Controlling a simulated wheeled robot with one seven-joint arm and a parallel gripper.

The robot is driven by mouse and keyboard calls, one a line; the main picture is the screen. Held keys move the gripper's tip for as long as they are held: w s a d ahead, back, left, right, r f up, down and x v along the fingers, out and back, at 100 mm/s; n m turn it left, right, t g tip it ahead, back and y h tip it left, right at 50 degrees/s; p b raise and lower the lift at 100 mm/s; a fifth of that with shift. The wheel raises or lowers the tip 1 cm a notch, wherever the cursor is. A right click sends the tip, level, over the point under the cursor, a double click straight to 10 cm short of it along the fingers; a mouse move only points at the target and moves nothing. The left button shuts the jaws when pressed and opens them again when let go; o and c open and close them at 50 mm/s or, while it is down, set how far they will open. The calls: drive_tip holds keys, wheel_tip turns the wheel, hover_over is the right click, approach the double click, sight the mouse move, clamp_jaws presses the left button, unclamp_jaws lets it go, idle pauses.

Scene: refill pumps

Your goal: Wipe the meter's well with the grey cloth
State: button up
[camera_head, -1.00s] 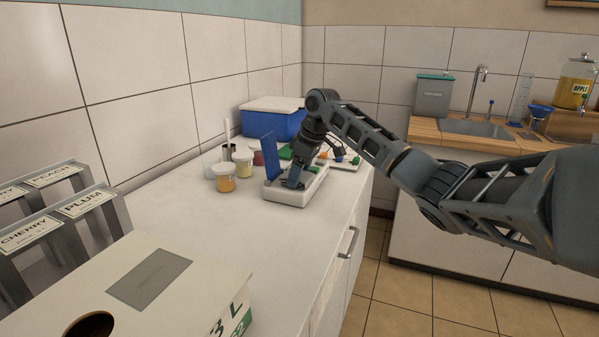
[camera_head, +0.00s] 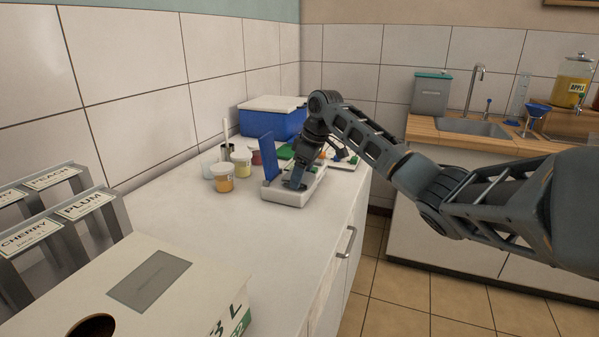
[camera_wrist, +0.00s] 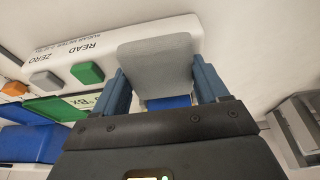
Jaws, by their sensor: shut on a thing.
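The meter (camera_head: 290,196) is a white unit with a raised blue lid (camera_head: 268,157), standing on the white counter. Its white body (camera_wrist: 150,44) also shows in the wrist view, with READ and ZERO lettering, a grey button and a green button. My gripper (camera_head: 295,178) is low over the meter, pointing down. In the wrist view my gripper (camera_wrist: 160,82) is shut on the grey cloth (camera_wrist: 157,62), which sits between its blue fingers. The cloth and fingers hide the meter's well. I cannot tell whether the cloth touches the well.
Small cups stand left of the meter, one with orange contents (camera_head: 223,180) and one yellow (camera_head: 241,162). A blue cooler box (camera_head: 270,122) is behind. A cream box (camera_head: 150,280) and labelled dispensers (camera_head: 60,215) stand nearer. The counter in front of the meter is clear.

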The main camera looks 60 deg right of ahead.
drive_tip(key=shift+w, duration=0.7)
drive_tip(key=shift+s+p, duration=0.75)
drive_tip(key=shift+w, duration=0.2)
drive_tip(key=shift+w+a, duration=0.1)
drive_tip(key=shift+w, duration=0.2)
drive_tip(key=shift+w, duration=0.1)
wheel_tip(320, 180, up, 8)
drive_tip(key=p, duration=0.7)
idle(0.5)
